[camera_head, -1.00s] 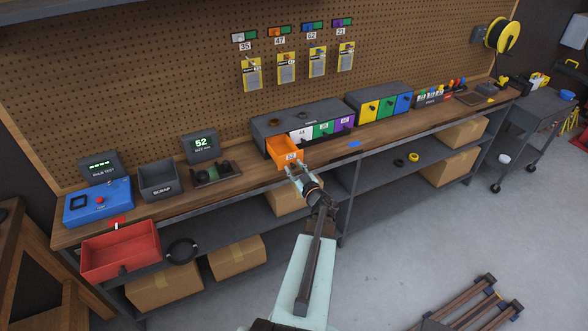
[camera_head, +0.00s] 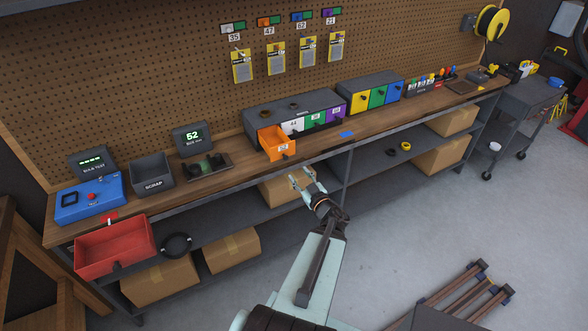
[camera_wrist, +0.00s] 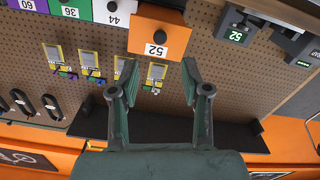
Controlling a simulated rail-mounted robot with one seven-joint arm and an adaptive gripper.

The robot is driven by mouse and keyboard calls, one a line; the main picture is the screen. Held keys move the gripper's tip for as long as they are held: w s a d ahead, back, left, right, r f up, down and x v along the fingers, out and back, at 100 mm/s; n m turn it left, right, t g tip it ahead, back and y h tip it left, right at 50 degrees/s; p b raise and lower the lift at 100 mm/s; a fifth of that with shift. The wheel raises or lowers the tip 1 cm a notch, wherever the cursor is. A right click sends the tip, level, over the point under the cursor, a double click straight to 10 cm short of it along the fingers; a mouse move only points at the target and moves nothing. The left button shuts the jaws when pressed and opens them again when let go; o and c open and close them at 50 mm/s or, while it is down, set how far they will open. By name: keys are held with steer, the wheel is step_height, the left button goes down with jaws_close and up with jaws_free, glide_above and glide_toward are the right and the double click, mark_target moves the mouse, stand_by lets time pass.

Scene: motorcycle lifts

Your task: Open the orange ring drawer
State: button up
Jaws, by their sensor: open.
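The orange ring drawer (camera_head: 281,146) is pulled out from the left end of the grey drawer cabinet (camera_head: 262,120) on the workbench. Its front carries a "52" label and a dark knob. My gripper (camera_head: 301,178) is open and empty, in front of and a little below the drawer, apart from it. In the wrist view the orange drawer front (camera_wrist: 172,34) shows upside down beyond my open fingers (camera_wrist: 158,82), with its knob visible and clear of them. The inside of the drawer is partly visible in the head view.
White, green and purple drawers (camera_head: 336,115) sit right of the orange one. A display reading 52 (camera_head: 193,138) and a scrap bin (camera_head: 152,172) stand to the left. A red tray (camera_head: 116,246) juts out at the front left. The floor to the right is mostly free.

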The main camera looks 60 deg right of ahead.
steer(key=shift+v, duration=1)
steer(key=shift+d, duration=0.1)
